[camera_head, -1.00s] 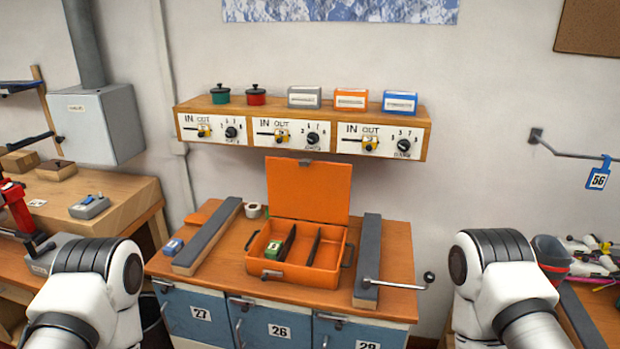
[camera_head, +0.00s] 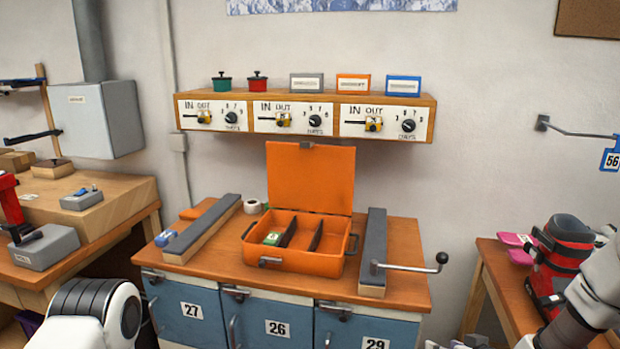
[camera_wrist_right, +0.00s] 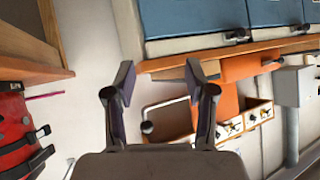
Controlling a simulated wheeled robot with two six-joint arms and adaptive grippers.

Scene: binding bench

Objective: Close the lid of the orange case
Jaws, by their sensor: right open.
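The orange case (camera_head: 312,264) stands on the wooden bench top. Its lid (camera_head: 310,178) is open and raised nearly upright at the back. In the right wrist view an orange surface, likely the lid (camera_wrist_right: 229,102), shows beyond the fingers, partly hidden.
Grey-topped bars (camera_head: 203,228) and (camera_head: 373,250) flank the case. A crank handle (camera_head: 412,267) sticks out from the right one. A wall shelf (camera_head: 305,103) with dials hangs above the lid. A red-and-black object (camera_head: 560,262) stands on the right bench.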

